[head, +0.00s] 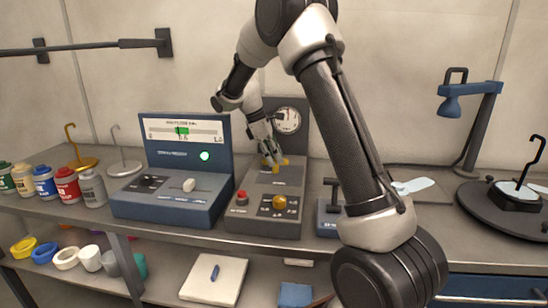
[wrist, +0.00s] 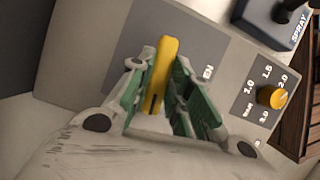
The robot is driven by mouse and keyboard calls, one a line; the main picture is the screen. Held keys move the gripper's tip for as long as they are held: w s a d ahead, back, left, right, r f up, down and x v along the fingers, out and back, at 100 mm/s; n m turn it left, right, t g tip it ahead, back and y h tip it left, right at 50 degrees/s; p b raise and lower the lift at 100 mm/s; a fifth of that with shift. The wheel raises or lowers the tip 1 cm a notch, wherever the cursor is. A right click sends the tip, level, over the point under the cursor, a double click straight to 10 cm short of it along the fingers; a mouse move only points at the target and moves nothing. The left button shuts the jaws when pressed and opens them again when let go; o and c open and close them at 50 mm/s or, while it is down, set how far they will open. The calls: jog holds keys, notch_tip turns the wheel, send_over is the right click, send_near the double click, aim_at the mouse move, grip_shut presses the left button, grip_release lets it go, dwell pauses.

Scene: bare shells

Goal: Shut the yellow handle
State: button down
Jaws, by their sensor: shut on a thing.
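The yellow handle (wrist: 160,72) is a flat bar on the sloped face of a grey console (head: 255,212). In the wrist view it lies between the green-padded fingers of my gripper (wrist: 157,92). Part of the handle is hidden by the fingers. In the head view my gripper (head: 270,152) reaches down to the upper part of the console, and a bit of yellow shows at its tips. My gripper is shut on the handle. Lettering ending in "EN" shows beside the handle in the wrist view.
The console also carries a yellow knob (head: 280,202), a red button (head: 242,197) and a round gauge (head: 287,120). A blue console (head: 160,203) with a lit green lamp stands close on the left. A small blue lever box (head: 328,217) stands on the right.

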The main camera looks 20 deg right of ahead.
jog(key=shift+m, duration=0.6)
jog(key=shift+g, duration=0.3)
jog(key=c, duration=1.3)
grip_release()
jog(key=v, duration=1.2)
jog(key=shift+d, duration=0.15)
